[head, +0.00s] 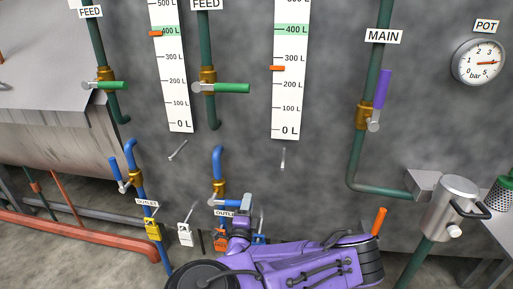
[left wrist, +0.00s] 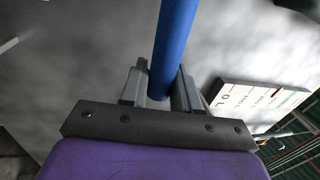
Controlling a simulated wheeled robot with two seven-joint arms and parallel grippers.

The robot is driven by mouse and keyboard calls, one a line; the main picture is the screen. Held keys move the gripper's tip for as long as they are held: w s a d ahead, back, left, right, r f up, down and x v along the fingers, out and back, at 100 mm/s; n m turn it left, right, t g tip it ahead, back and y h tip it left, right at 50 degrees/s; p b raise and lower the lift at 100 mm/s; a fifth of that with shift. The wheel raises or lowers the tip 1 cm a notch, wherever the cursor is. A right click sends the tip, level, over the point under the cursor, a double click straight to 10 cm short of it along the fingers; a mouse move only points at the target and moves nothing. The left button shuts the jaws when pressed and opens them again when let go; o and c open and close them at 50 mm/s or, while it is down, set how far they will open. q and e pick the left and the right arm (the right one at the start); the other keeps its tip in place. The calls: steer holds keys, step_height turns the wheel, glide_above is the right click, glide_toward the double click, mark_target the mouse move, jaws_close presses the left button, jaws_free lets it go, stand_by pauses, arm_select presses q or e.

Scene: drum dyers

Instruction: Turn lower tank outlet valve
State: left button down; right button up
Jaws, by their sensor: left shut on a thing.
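Two blue pipes with brass outlet valves come down the wall in the head view. The left outlet valve (head: 136,179) has a blue lever (head: 116,173) angled up and to the left. The right outlet valve (head: 218,187) has a blue lever (head: 228,203) lying roughly level and pointing right. My left gripper (head: 243,203) is at the free end of that right lever, shut on it. In the left wrist view, the blue lever (left wrist: 174,45) runs between the two grey fingers (left wrist: 160,90). The grip is partly hidden in the head view. My right gripper is not in view.
Green feed levers (head: 232,88) and level gauges (head: 289,75) are above. A purple main lever (head: 382,90) and a metal pot (head: 451,207) are at right.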

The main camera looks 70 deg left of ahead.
arm_select(q)
steer(key=shift+s+f+m+b, duration=0.2)
steer(key=shift+f+m+b, duration=0.2)
steer(key=shift+f, duration=0.2)
steer(key=c, duration=1)
jaws_free()
steer(key=shift+s, duration=0.1)
steer(key=shift+o, duration=0.2)
steer(key=shift+s+d+f, duration=0.1)
steer(key=shift+d, duration=0.25)
steer(key=b+v, duration=0.1)
steer(key=v, duration=0.8)
steer(key=shift+s+d+b, duration=0.3)
